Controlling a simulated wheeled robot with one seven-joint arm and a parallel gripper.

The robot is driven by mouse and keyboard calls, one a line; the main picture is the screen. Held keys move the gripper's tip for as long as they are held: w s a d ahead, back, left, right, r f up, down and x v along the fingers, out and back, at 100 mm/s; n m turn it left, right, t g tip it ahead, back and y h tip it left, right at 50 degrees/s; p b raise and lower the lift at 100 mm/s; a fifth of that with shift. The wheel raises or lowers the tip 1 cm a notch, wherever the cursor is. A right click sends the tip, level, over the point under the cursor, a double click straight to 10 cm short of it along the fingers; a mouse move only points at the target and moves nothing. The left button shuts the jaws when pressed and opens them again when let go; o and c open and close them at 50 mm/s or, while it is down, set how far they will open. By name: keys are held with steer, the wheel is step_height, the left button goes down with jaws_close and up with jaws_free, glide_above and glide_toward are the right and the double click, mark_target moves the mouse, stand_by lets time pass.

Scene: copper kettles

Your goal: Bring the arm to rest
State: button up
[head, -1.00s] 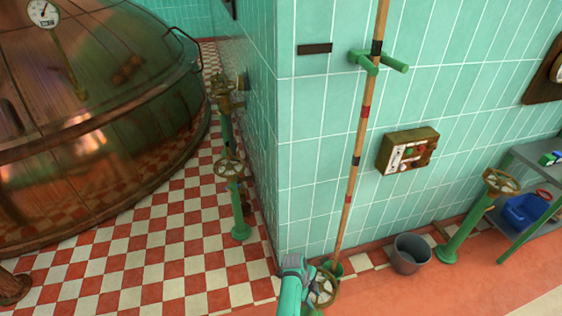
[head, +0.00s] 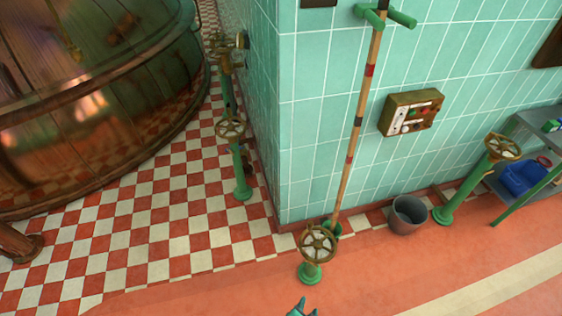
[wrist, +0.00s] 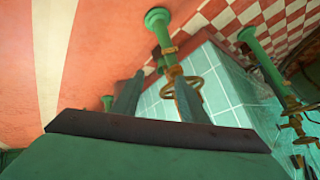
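My gripper (wrist: 158,98) shows in the wrist view with its two fingers apart and no object held between them. In the head view only the tip of my gripper (head: 302,308) shows at the bottom edge, below a green valve post with a brass handwheel (head: 317,243). The rest of my arm is out of view. In the wrist view a green post with a brass wheel (wrist: 194,84) stands beyond the fingers; I cannot tell its distance from them.
A tiled wall corner (head: 345,80) carries a long pole (head: 357,125) and a control box (head: 411,111). A grey bucket (head: 408,215), another valve post (head: 468,190) and a shelf (head: 543,180) stand right. A copper kettle (head: 90,110) fills the left. The red floor in front is clear.

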steer(key=s+a+r+n+t+y, duration=0.1)
steer(key=s+r, duration=0.4)
steer(key=r, duration=0.6)
steer(key=s+a+r+n+t, duration=0.4)
steer(key=s+a+r+n, duration=0.1)
steer(key=r, duration=0.7)
steer(key=s+a+r+n+t+y, duration=0.1)
steer(key=s+a+r+n+t, duration=0.1)
steer(key=r, duration=1)
steer(key=s+a+n, duration=0.1)
steer(key=s+a, duration=0.1)
steer(key=s, duration=0.1)
steer(key=shift+s+n+t+y, duration=0.3)
